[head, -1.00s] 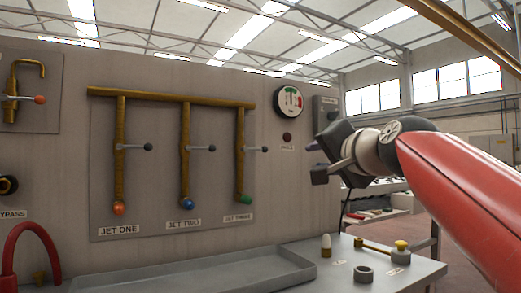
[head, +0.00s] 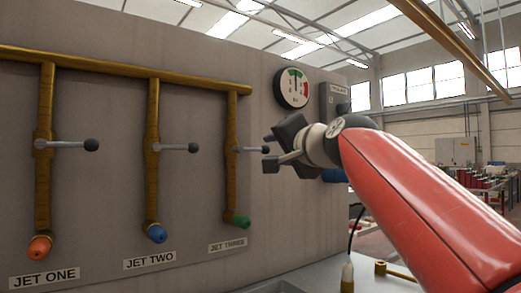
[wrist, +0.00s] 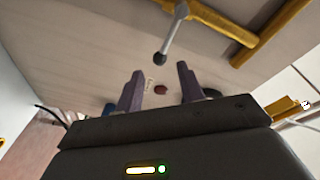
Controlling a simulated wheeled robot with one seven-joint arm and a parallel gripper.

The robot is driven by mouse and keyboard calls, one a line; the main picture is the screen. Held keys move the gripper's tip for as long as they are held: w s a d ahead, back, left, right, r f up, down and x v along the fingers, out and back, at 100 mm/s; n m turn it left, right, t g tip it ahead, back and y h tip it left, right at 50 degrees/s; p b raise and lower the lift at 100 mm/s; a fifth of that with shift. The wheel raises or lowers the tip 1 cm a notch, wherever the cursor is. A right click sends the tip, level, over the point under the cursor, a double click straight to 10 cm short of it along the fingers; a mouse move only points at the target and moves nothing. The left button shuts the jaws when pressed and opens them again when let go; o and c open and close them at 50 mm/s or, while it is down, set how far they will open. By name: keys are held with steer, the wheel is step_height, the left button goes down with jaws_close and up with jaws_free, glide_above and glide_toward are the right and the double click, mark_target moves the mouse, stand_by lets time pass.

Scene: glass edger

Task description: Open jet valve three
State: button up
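The jet three valve lever (head: 250,149) sticks out sideways to the right, across its upright brass pipe (head: 231,180), and ends in a dark round knob. Below it is a green-tipped nozzle (head: 238,221) above the JET THREE label (head: 228,245). My gripper (head: 268,151) is open, its fingers on either side of the knob in the head view. In the wrist view, the lever (wrist: 174,38) points down toward the gap between my purple fingers (wrist: 160,70). Its knob lies just beyond the fingertips, and nothing is between the fingers. Contact is not visible.
Jet one's lever (head: 68,144) and jet two's lever (head: 175,148) also stick out to the right. A round gauge (head: 292,88) is above my gripper. A dark red knob (wrist: 160,89) is on the panel. A bench (head: 285,277) runs below.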

mark_target(268, 149)
steer(key=p+x, duration=0.1)
steer(key=x, duration=0.5)
steer(key=shift+w, duration=0.15)
jaws_close()
